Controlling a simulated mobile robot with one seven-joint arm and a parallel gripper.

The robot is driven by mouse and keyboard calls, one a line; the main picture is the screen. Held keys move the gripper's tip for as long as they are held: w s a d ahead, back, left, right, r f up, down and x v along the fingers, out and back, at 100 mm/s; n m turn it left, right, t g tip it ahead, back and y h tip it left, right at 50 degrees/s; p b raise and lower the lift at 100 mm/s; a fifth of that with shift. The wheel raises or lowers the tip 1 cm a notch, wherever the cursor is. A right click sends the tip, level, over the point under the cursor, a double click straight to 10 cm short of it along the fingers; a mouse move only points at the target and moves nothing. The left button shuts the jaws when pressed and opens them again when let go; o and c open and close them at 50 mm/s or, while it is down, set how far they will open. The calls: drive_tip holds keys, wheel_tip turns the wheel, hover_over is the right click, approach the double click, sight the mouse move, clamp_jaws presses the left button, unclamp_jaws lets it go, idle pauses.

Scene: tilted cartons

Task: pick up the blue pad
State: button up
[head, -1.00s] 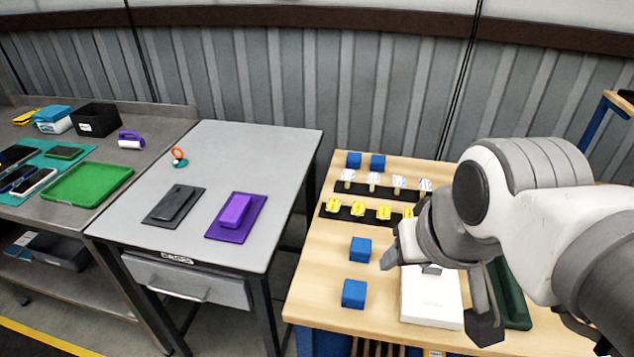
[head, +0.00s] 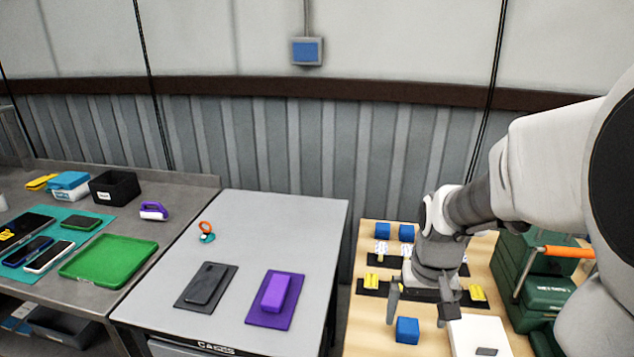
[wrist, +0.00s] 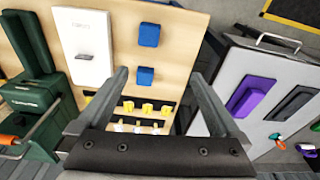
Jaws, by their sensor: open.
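No single thing stands out as the blue pad. Several small blue blocks lie on the wooden table. The nearest one in the head view (head: 407,330) also shows between my fingers in the wrist view (wrist: 146,76). Another blue block (wrist: 149,34) lies beyond it there. Two more, a left one (head: 382,230) and a right one (head: 406,232), lie at the back. A light-blue flat piece (head: 68,180) rests on a white box at far left. My gripper (head: 418,316) is open and empty, pointing down near the nearest block; its height above it is unclear.
A white carton (head: 480,336) and green cases (head: 548,294) stand right of the block. Yellow pieces (head: 477,293) sit on dark strips behind it. The grey table (head: 270,215) at left holds a purple pad (head: 284,318) and a dark one (head: 190,298).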

drive_tip(key=shift+m+g, duration=0.4)
drive_tip(key=shift+g, duration=0.3)
drive_tip(key=d+f, duration=0.1)
drive_tip(key=f, duration=0.5)
drive_tip(key=w+d+f, duration=0.1)
drive_tip(key=f, duration=0.5)
drive_tip(key=d+f, duration=0.1)
drive_tip(key=f, duration=0.5)
drive_tip(key=shift+w, duration=0.15)
drive_tip(key=shift+d+f, duration=0.15)
drive_tip(key=shift+f, duration=2.45)
drive_tip(key=c, duration=1)
drive_tip(key=shift+r, duration=0.1)
